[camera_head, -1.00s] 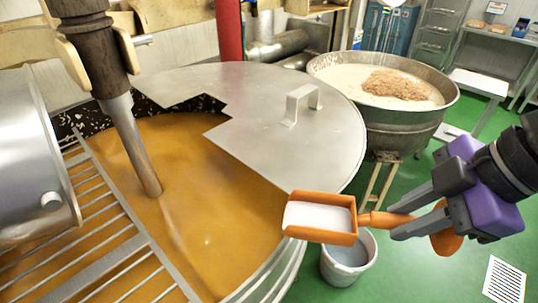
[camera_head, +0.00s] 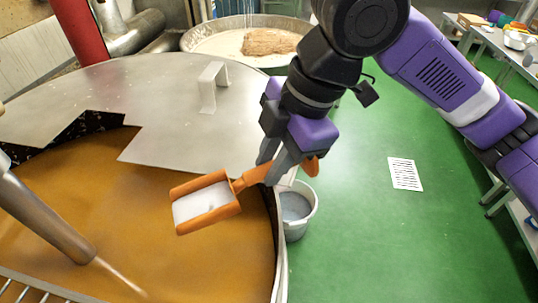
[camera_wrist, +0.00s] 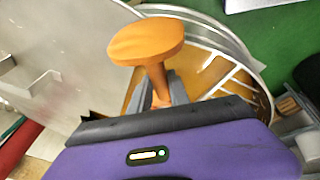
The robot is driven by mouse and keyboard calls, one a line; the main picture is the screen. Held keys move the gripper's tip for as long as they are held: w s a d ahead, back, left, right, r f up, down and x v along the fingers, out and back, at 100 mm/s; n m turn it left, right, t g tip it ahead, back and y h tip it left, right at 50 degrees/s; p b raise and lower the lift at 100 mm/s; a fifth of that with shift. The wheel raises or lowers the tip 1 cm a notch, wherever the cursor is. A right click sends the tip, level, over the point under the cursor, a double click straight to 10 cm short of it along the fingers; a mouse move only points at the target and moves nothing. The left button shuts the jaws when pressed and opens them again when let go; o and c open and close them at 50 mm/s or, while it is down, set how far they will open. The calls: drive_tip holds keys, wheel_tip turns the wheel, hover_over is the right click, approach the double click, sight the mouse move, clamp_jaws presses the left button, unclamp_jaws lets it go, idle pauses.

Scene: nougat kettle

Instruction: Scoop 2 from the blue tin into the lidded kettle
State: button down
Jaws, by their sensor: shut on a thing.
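My gripper (camera_head: 278,172) is shut on the handle of an orange scoop (camera_head: 206,218). The scoop holds white stuff (camera_head: 203,202) and looks about level, over the open part of the lidded kettle (camera_head: 282,255). Amber mass fills the kettle, and a flat grey lid (camera_head: 150,90) with a raised handle covers its far part. In the wrist view my gripper (camera_wrist: 163,92) shows the scoop's orange handle end (camera_wrist: 147,42); the bowl is hidden there. I cannot make out a blue tin in these frames.
A grey-white bucket (camera_head: 297,212) stands on the floor just right of the kettle. A second kettle (camera_head: 232,58) with pale contents is behind. A metal shaft (camera_head: 45,222) enters the mass at left.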

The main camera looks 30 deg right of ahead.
drive_tip(key=shift+w+a+r+h+p, duration=0.1)
drive_tip(key=shift+a+r+h+p, duration=0.35)
drive_tip(key=shift+r+p, duration=0.25)
drive_tip(key=shift+a+r+h, duration=0.25)
drive_tip(key=shift+h, duration=0.2)
drive_tip(key=a+r+h+p, duration=0.1)
drive_tip(key=p, duration=0.1)
drive_tip(key=a+r+h+p, duration=0.1)
drive_tip(key=a+h+p, duration=0.1)
drive_tip(key=p, duration=0.1)
drive_tip(key=a+r+h+p, duration=0.1)
drive_tip(key=a+r+p, duration=0.1)
drive_tip(key=p, duration=0.1)
drive_tip(key=shift+w+a+n+h, duration=0.15)
drive_tip(key=shift+a+n+h, duration=0.15)
drive_tip(key=shift+h, duration=0.1)
drive_tip(key=a+r+h, duration=0.3)
drive_tip(key=a+h, duration=0.2)
drive_tip(key=a, duration=0.1)
drive_tip(key=shift+w+r+g, duration=0.25)
drive_tip(key=shift+r+g, duration=0.05)
wheel_tip(320, 180, up, 5)
drive_tip(key=y, duration=0.6)
drive_tip(key=y+b, duration=0.1)
drive_tip(key=y, duration=0.6)
drive_tip(key=shift+m+t, duration=0.4)
